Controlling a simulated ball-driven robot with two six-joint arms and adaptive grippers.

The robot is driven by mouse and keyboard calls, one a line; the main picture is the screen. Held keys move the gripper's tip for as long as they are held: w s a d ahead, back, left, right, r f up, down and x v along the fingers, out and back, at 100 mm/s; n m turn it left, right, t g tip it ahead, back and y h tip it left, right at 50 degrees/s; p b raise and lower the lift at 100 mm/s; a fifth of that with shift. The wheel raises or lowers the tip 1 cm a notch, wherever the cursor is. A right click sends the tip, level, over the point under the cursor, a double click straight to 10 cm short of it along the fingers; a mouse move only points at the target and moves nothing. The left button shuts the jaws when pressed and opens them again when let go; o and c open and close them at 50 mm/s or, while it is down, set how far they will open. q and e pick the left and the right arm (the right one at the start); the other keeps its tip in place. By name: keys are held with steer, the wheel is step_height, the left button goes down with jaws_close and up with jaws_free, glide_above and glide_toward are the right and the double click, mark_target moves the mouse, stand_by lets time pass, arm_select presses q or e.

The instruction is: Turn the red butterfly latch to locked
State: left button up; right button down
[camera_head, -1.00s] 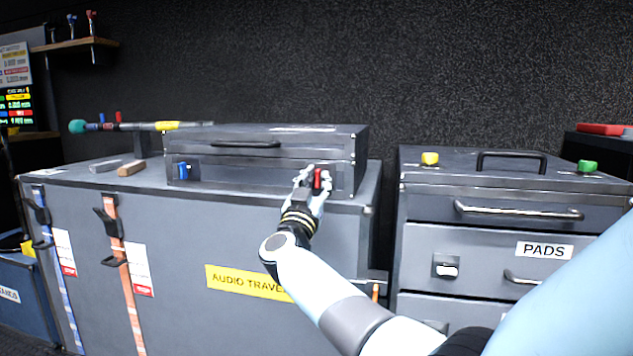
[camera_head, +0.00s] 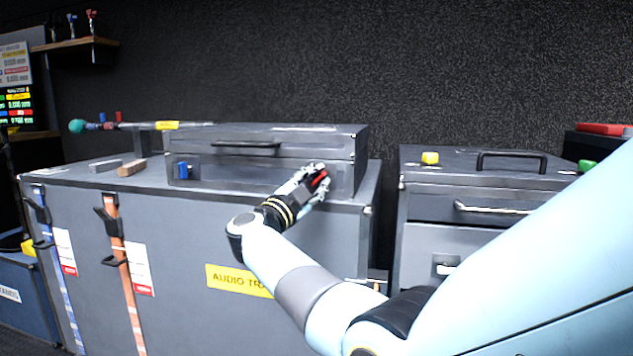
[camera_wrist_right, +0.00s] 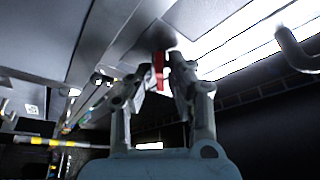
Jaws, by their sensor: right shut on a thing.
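The red butterfly latch (camera_head: 320,180) is on the front of the small grey case (camera_head: 225,146), near its right end. It stands tilted in the head view. My right gripper (camera_head: 317,183) is shut on the red latch, with a finger on either side of it. In the right wrist view the red latch (camera_wrist_right: 158,70) shows between the two fingertips of the right gripper (camera_wrist_right: 160,78). A blue latch (camera_head: 184,171) sits at the left end of the same case front. My left gripper is not in view.
The small case rests on a large grey trunk (camera_head: 180,245) with a yellow label. A wooden block (camera_head: 131,167) and a microphone pole (camera_head: 135,126) lie to the left. A drawer cabinet (camera_head: 425,235) stands at the right, partly behind my right arm.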

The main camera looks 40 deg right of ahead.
steer(key=m+g, duration=0.1)
steer(key=m, duration=0.1)
steer(key=m+y, duration=0.1)
steer(key=m, duration=0.2)
steer(key=shift+g, duration=0.4)
steer(key=m+y, duration=0.1)
steer(key=m, duration=0.2)
steer(key=shift+g, duration=0.4)
steer(key=shift+m+p, duration=0.35)
steer(key=shift+m, duration=0.15)
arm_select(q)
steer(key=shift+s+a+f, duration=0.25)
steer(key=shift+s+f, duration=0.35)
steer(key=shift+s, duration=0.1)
arm_select(e)
steer(key=shift+f, duration=0.1)
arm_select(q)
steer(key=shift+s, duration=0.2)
arm_select(e)
steer(key=c, duration=1.4)
jaws_free()
steer(key=shift+c, duration=0.2)
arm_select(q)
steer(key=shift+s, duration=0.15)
